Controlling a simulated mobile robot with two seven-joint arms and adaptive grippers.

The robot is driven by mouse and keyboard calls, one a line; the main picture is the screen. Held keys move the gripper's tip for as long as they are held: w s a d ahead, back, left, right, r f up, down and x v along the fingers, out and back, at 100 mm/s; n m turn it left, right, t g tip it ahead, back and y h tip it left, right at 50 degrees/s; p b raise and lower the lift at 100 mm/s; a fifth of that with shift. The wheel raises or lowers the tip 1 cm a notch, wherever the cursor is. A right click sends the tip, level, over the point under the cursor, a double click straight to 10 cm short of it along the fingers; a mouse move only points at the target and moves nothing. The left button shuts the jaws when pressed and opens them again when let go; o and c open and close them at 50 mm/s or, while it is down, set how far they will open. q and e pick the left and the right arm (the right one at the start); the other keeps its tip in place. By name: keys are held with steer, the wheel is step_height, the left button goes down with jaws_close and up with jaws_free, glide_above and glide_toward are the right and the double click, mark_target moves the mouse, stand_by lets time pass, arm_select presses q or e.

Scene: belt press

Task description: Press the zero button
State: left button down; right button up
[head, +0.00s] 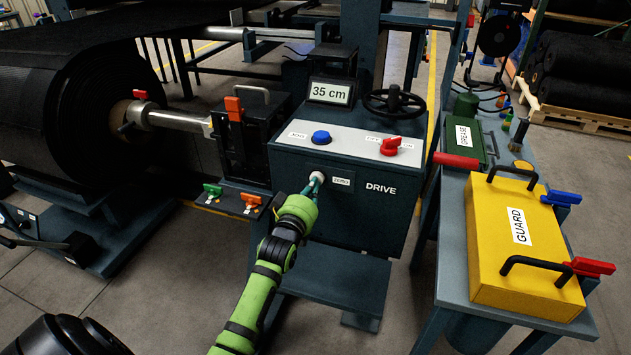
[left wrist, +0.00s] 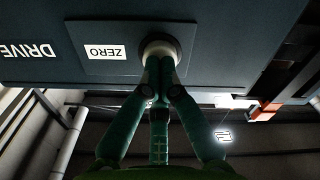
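The zero button (head: 318,175) is a pale round knob on the front of the dark drive cabinet (head: 345,220), left of its ZERO label (head: 341,181). In the left wrist view the button (left wrist: 160,46) shows as a round knob beside the upside-down ZERO label (left wrist: 105,52). My left gripper (head: 313,184) is in front of the button. Its fingers are drawn together with nothing between them, and in the left wrist view the fingertips (left wrist: 160,64) overlap the button's lower edge. I cannot tell whether they press it. The display (head: 330,92) reads 35 cm. My right gripper is out of view.
A blue button (head: 321,138) and a red switch (head: 391,146) sit on the cabinet's sloping top, with a black handwheel (head: 394,101) behind. A yellow guard (head: 520,240) lies on the table at right. Green and orange clamps (head: 250,201) are at left. A black roll (head: 85,110) stands further left.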

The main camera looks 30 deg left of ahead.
arm_select(q)
steer(key=shift+w+a, duration=0.1)
steer(key=shift+w, duration=0.3)
stand_by(0.3)
steer(key=p+v, duration=0.3)
steer(key=v, duration=0.2)
steer(key=shift+s+p, duration=0.35)
stand_by(0.9)
